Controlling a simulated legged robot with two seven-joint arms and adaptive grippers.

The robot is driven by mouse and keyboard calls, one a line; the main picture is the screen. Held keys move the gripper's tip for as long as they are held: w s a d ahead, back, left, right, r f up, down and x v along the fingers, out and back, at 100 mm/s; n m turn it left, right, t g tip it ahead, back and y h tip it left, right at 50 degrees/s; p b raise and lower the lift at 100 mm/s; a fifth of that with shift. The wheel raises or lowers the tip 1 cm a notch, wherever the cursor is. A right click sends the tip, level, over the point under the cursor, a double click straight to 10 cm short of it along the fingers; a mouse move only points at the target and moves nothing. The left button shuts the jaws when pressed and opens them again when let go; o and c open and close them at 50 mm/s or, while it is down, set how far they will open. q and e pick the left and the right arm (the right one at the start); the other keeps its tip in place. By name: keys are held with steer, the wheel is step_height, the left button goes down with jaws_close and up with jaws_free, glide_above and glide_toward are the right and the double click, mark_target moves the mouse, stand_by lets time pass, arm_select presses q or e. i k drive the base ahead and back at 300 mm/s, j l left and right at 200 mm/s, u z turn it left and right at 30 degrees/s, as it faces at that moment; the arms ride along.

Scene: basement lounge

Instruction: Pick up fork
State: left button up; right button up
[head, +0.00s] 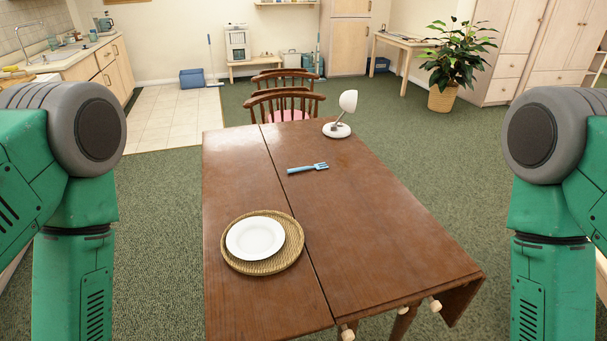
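A light blue fork (307,168) lies flat on the brown wooden table (370,230), a little right of the table's long seam. Its tines point right and its handle points left. Nothing touches it. My two green arms show at the left and right edges of the head view. Neither of my grippers is in the picture.
A white plate (255,238) sits on a round woven mat (238,264) at the table's near left. A small white lamp (338,129) stands at the far end. Wooden chairs (284,103) are behind the table. The table's right side is bare.

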mark_target(316, 166)
steer(key=l+u, duration=0.3)
steer(key=l, duration=0.65)
steer(key=l+u, duration=0.3)
steer(key=l, duration=0.65)
steer(key=i+l+u, duration=0.3)
steer(key=l, duration=0.5)
steer(key=l+u, duration=0.3)
steer(key=l, duration=0.5)
steer(key=l+u, duration=0.25)
steer(key=l, duration=0.6)
steer(key=i, duration=0.05)
